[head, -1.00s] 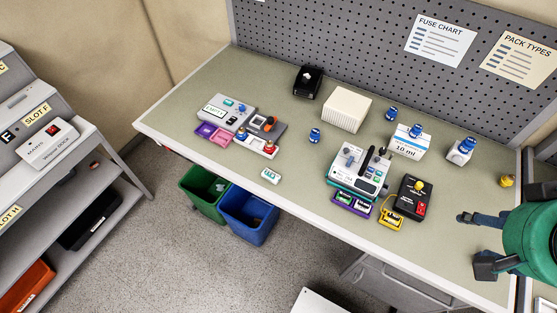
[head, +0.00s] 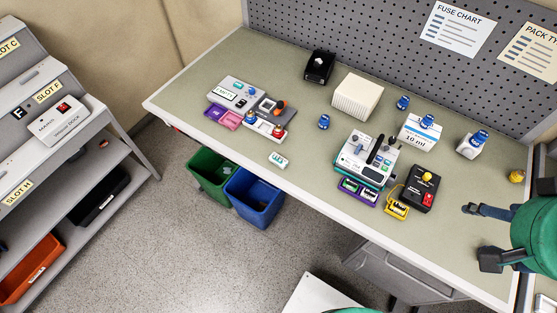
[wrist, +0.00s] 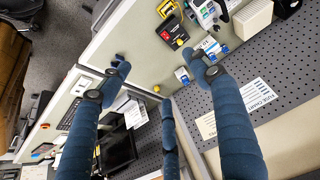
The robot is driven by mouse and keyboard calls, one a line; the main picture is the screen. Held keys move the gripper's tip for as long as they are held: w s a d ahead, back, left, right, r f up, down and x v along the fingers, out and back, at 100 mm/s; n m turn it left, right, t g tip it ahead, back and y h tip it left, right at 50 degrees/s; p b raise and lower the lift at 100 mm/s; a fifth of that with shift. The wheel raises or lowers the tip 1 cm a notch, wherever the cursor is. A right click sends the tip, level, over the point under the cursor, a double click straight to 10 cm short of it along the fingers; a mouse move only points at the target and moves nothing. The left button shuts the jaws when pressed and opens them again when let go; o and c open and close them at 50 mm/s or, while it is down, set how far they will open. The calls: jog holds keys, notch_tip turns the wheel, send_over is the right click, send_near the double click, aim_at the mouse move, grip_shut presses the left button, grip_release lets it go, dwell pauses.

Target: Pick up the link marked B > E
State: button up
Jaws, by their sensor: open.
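I cannot read a B > E mark on any piece in these frames. A small white and teal piece (head: 277,160) lies alone near the bench's front edge in the head view; its marking is too small to read. A yellow piece (head: 397,209) sits in front of a black box with a red switch (head: 421,190). My gripper (head: 478,232) is open and empty at the right end of the bench in the head view, well right of these pieces. In the wrist view my gripper (wrist: 155,68) has its fingers spread with nothing between them.
A pump unit (head: 366,158) with purple trays in front stands mid-bench. A grey module (head: 237,94) stands further left. Several blue-capped vials and a 10 ml box (head: 418,133) stand toward the back. Green (head: 210,168) and blue (head: 254,195) bins stand below the front edge.

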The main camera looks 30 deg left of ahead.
jog(key=w+a+f+n+g+y, duration=0.1)
jog(key=w+a+f+n, duration=0.25)
jog(key=w+a, duration=0.55)
jog(key=w+a+f+n+g+y, duration=0.1)
jog(key=w+a+f+n+g, duration=0.3)
jog(key=a, duration=0.9)
jog(key=a+f+n, duration=0.4)
jog(key=a+f, duration=0.5)
jog(key=a, duration=0.5)
jog(key=a+f+n, duration=0.4)
jog(key=a+f, duration=0.5)
jog(key=a, duration=0.4)
jog(key=shift+s+a+h+b, duration=0.3)
jog(key=shift+s+a, duration=0.05)
jog(key=shift+s, duration=0.05)
jog(key=shift+f, duration=0.2)
jog(key=b, duration=0.1)
send_over(282, 159)
jog(key=shift+a+f, duration=0.1)
jog(key=shift+f, duration=4.1)
